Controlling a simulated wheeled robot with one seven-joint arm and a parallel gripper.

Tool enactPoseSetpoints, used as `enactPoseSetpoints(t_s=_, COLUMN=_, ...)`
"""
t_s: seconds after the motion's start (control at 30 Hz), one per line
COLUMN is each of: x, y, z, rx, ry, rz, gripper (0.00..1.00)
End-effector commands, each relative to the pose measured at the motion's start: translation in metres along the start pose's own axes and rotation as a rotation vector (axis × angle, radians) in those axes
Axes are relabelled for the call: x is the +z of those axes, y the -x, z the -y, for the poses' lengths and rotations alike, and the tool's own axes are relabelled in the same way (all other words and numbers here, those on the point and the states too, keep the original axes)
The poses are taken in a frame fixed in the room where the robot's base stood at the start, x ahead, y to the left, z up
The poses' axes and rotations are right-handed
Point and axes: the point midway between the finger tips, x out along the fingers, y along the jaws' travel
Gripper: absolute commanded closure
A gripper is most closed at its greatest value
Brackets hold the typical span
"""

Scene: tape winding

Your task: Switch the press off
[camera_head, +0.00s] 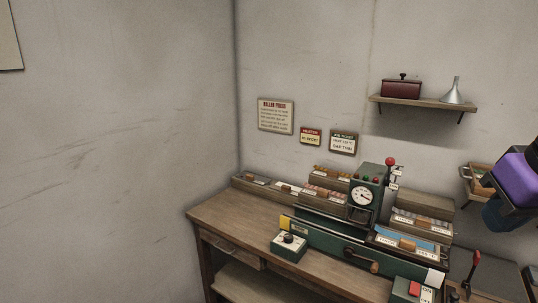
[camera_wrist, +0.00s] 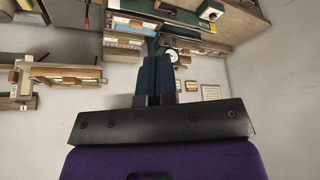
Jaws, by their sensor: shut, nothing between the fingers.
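The press (camera_head: 363,197) is a green machine on the wooden bench, with a round white dial, small coloured lamps and a red-knobbed lever (camera_head: 390,162). A green switch box (camera_head: 410,291) with a red button and an ON label sits at the bench's front right, cut by the lower picture edge. Another green box (camera_head: 288,246) with a dark knob stands at front left. My gripper (camera_head: 493,216) is at the right edge, apart from the press. In the wrist view its dark blue fingers (camera_wrist: 155,70) are shut together and empty; the press dial (camera_wrist: 172,55) shows beyond, upside down.
The wooden bench (camera_head: 235,222) has bare top at its left. A crank handle (camera_head: 362,260) sticks out in front of the press. A red-handled lever (camera_head: 473,271) stands at right. A wall shelf (camera_head: 424,102) holds a dark red box and a funnel. Signs hang on the wall.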

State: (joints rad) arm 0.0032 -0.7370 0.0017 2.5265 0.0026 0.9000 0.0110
Motion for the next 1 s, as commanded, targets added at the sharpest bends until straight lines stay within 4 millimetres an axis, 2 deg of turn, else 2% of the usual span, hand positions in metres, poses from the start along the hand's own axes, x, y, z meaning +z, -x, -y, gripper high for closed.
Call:
enactPoseSetpoints(t_s=0.17, x=0.007, y=0.005, z=0.001, rx=-0.002, ry=0.012, rz=-0.010, gripper=1.00)
enactPoseSetpoints(t_s=0.7, x=0.006, y=0.004, z=0.001, rx=-0.004, ry=0.007, rz=-0.007, gripper=1.00)
enactPoseSetpoints(t_s=0.87, x=-0.003, y=-0.003, z=0.000, rx=-0.023, ry=-0.056, rz=0.014, gripper=1.00)
enactPoseSetpoints(t_s=1.0, x=-0.020, y=-0.018, z=-0.003, rx=-0.053, ry=-0.185, rz=0.057, gripper=1.00)
